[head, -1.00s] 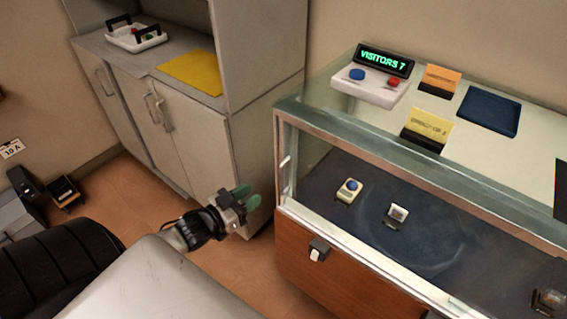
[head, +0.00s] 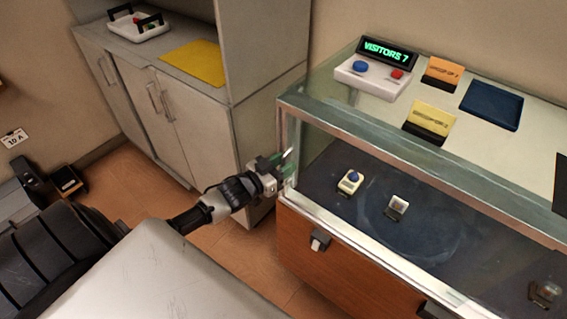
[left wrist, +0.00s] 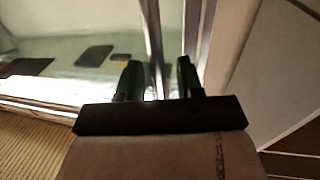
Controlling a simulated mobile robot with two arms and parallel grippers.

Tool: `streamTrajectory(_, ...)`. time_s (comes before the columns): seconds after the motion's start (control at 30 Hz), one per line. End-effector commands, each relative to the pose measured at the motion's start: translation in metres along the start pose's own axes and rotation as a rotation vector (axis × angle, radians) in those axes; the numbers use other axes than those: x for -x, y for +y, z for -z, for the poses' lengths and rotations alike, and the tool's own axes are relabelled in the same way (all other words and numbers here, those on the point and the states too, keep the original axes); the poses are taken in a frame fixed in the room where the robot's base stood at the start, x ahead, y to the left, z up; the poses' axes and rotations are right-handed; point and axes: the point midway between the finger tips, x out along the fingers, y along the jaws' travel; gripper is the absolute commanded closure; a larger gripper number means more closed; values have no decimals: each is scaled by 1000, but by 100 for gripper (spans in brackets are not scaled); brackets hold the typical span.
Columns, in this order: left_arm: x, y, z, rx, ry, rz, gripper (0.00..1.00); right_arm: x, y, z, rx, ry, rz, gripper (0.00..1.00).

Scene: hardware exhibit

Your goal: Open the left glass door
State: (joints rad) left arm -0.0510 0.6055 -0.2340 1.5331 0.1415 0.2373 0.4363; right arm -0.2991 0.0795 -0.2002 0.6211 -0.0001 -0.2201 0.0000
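The left glass door (head: 318,160) is the left part of the front of the display case (head: 400,170). It looks closed, though its clear pane is hard to make out. My left gripper (head: 284,163) is at the case's left front corner, by the upright metal edge where the door handle was visible earlier. In the left wrist view, the two dark fingers (left wrist: 158,80) are apart, with a narrow upright metal strip (left wrist: 154,45) in line with the gap between them. I cannot tell whether they touch it. The handle is mostly hidden by the fingers. My right gripper is not in view.
A "VISITORS 7" sign (head: 387,53) stands on top. A grey cabinet (head: 190,130) stands close behind my left gripper. A drawer front (head: 335,262) lies below the glass.

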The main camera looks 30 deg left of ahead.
Motion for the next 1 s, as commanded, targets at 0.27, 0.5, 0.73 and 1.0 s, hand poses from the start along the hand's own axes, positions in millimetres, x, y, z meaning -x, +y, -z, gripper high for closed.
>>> streamTrajectory(0.27, 0, 0, 0, 0, -1, 0, 70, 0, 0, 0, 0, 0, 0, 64)
streamTrajectory(0.5, 0, 0, 0, 0, -1, 0, 100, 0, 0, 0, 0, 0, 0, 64)
streamTrajectory(0.73, 0, 0, 0, 0, -1, 0, 100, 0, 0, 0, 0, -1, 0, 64)
streamTrajectory(1.0, -2, 13, 1, 5, 0, -1, 100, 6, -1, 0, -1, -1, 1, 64)
